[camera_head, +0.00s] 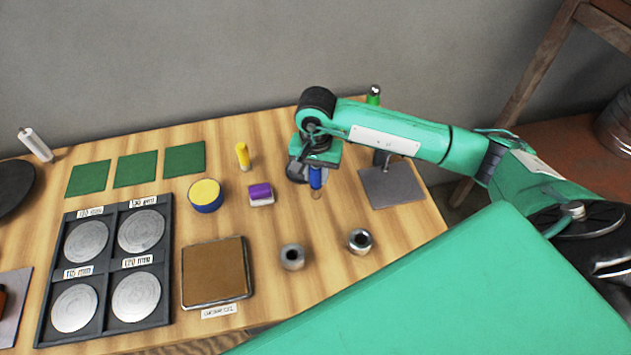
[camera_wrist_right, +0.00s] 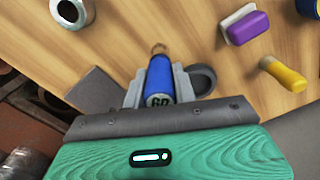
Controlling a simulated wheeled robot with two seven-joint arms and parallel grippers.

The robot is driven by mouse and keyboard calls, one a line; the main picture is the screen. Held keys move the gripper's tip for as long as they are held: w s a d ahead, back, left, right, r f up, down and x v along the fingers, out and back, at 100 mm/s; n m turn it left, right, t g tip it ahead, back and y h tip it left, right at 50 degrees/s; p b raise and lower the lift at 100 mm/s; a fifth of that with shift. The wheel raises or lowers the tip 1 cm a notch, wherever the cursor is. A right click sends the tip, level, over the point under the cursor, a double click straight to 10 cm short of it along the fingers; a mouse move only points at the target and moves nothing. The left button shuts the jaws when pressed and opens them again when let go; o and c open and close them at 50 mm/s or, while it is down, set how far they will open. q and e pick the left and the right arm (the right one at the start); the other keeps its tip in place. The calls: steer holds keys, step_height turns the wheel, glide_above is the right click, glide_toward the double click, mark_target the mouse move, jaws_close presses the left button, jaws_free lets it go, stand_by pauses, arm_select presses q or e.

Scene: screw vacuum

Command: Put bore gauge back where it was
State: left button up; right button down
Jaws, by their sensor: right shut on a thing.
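The bore gauge (camera_wrist_right: 160,82) is a blue cylinder with a narrow brass-coloured tip and a number label that looks like "60". My right gripper (camera_wrist_right: 158,88) is shut on it, with one finger on each side. In the head view the blue gauge (camera_head: 315,178) hangs under the right gripper (camera_head: 312,170), tip down, over the back right part of the wooden table. I cannot tell whether the tip touches the table. My left gripper is not in view.
A grey pad (camera_head: 408,187) with a dark stand lies right of the gripper. Two metal rings (camera_head: 360,241) (camera_head: 292,257) stand in front. A purple block (camera_head: 261,196), yellow-handled tool (camera_head: 243,156), blue-yellow tin (camera_head: 205,194) and labelled disc tray (camera_head: 111,206) are left. A dark ring (camera_wrist_right: 201,79) is close beside the gauge.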

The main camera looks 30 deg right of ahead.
mark_target(316, 186)
step_height(316, 186, down, 5)
steer(key=shift+f+p, duration=0.1)
steer(key=shift+p, duration=0.5)
steer(key=shift+f, duration=0.2)
steer(key=c, duration=1.1)
jaws_free()
steer(key=shift+r, duration=0.15)
